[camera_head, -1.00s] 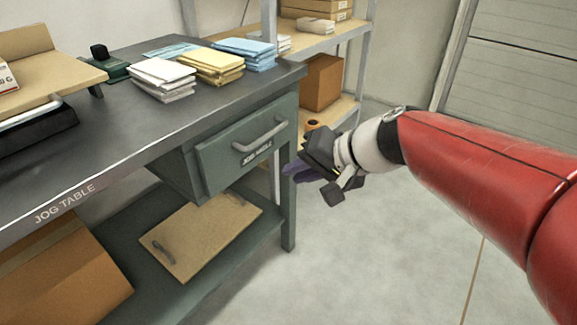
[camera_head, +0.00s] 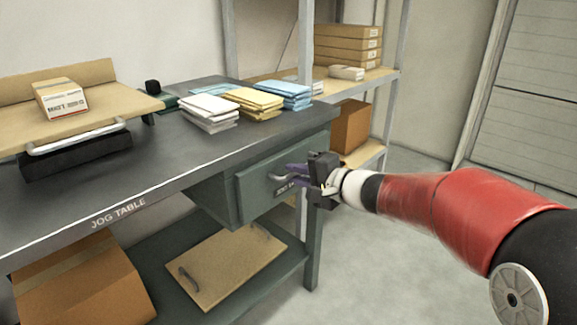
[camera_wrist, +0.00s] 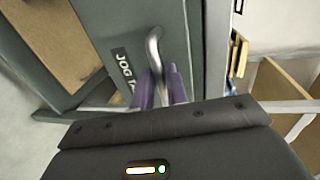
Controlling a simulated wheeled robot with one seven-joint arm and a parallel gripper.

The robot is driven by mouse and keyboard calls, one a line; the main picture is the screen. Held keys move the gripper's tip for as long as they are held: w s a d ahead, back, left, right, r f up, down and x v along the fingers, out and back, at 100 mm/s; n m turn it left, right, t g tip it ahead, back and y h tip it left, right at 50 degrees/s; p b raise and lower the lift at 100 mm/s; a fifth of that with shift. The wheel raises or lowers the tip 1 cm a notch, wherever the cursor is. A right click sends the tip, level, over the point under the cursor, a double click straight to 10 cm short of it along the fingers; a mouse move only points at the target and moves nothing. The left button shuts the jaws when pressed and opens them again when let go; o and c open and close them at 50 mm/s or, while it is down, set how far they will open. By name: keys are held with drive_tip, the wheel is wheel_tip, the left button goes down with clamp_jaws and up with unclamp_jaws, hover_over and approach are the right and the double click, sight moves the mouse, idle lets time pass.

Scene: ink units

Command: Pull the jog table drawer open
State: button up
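The jog table (camera_head: 180,150) is a dark metal bench with a grey-green drawer (camera_head: 254,194) under its right part. The drawer front looks closed against its housing. Its curved metal handle (camera_wrist: 154,48) runs between my two purple fingers in the wrist view. My gripper (camera_head: 290,180) is at the drawer front in the head view and covers part of the handle and label. The fingers are apart, one on each side of the handle (camera_head: 277,178); firm contact is not visible. The drawer label (camera_wrist: 124,68) is partly hidden by a finger.
Stacks of white (camera_head: 209,113), yellow (camera_head: 254,101) and blue (camera_head: 284,94) packets lie on the table top. A small box (camera_head: 61,100) sits on a tilted tray at left. A lower shelf holds a board (camera_head: 225,266) and a carton (camera_head: 80,290). Floor in front is clear.

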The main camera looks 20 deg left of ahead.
drive_tip(key=shift+w+a+f, duration=0.1)
drive_tip(key=shift+w+a, duration=0.1)
drive_tip(key=shift+a, duration=0.3)
clamp_jaws()
drive_tip(key=shift+s+d+f, duration=0.1)
drive_tip(key=shift+d, duration=0.05)
